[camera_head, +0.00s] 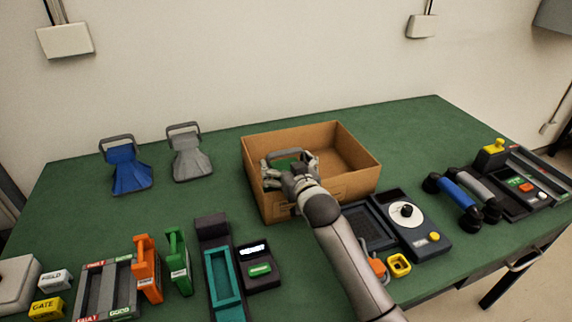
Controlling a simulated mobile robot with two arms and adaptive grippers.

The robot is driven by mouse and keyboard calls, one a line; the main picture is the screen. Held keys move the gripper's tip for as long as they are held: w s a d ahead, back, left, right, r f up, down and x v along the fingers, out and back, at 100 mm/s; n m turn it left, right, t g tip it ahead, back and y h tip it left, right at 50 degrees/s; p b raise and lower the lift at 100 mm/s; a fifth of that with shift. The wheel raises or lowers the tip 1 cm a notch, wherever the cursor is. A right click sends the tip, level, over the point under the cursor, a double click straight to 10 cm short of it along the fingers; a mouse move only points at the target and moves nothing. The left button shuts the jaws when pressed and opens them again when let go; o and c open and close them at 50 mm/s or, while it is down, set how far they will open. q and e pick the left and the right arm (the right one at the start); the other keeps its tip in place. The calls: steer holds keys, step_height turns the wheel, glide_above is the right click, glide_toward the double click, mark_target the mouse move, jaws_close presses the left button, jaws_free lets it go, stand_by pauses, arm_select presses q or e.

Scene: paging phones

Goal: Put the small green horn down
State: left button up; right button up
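My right gripper (287,160) is in the left part of the open cardboard box (352,185), reaching in over its near wall. Its fingers look spread wide. A blue horn (127,172) and a grey horn (190,160) stand apart at the back left of the table. My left gripper is not in view.
The green table (227,160) has bare room between the grey horn and the box. Front left stand orange (147,268) and green (178,262) handsets and a teal tray (223,283). A dial unit (412,222) and blue handset (457,198) lie right of the box.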

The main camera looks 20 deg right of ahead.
steer(key=shift+r, duration=0.15)
steer(key=shift+s, duration=0.15)
steer(key=s+r, duration=0.2)
steer(key=s, duration=0.9)
steer(key=shift+s+d+r, duration=0.2)
steer(key=shift+s, duration=0.05)
